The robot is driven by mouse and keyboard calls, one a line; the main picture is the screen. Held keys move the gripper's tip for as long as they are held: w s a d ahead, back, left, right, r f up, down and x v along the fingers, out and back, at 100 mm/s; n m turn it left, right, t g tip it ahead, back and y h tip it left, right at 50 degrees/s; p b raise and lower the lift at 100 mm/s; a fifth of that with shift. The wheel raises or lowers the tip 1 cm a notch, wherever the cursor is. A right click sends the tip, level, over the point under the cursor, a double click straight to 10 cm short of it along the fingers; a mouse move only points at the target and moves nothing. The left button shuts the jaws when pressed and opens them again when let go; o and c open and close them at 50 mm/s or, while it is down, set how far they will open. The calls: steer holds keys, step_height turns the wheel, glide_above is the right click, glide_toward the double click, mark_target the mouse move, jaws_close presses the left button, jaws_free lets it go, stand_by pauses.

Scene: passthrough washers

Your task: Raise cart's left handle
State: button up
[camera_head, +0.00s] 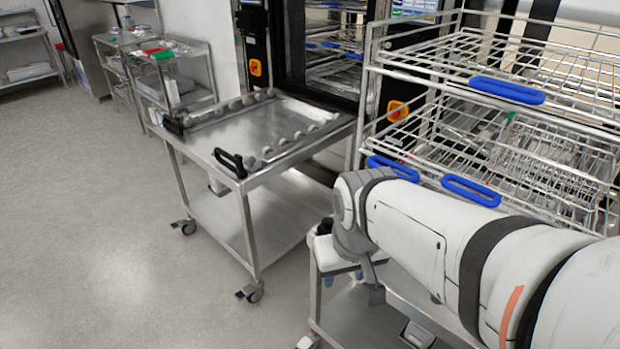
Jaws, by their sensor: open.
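A steel cart (262,203) with a flat top and a lower shelf stands in the middle of the view. It has two black handles on its near edge. The left black handle (173,124) sits at the far left corner and looks flat, standing out from the edge. The right black handle (230,162) is nearer and looks tilted up. My gripper (343,277) points down at the right of this cart, below my wrist, with its blue-tipped fingers apart and empty. It is well away from both black handles. Part of it is hidden by my arm.
A wire rack (508,91) with blue handles stands on another cart at the right, close behind my arm. Washer doors (320,45) line the back. A shelf trolley (172,80) stands at the back left. The floor (90,220) at the left is clear.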

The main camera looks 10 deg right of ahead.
steer(key=w+d+f+n+h+p, duration=0.1)
steer(key=w+d+n+p, duration=0.15)
steer(key=w, duration=0.45)
steer(key=w+d+f+n+g+p, duration=0.1)
steer(key=w+d+f+p, duration=0.15)
steer(key=w, duration=0.35)
steer(key=w+d+n+h+p, duration=0.1)
steer(key=w+d+p, duration=0.2)
steer(key=w, duration=0.4)
steer(key=shift+n, duration=0.95)
steer(key=w+p+x, duration=0.1)
steer(key=x, duration=0.4)
steer(key=w+p+x, duration=0.1)
steer(key=x, duration=0.3)
steer(key=w+p+x, duration=0.1)
steer(key=x, duration=0.4)
steer(key=shift+w+d, duration=0.15)
steer(key=shift+d, duration=0.3)
jaws_close()
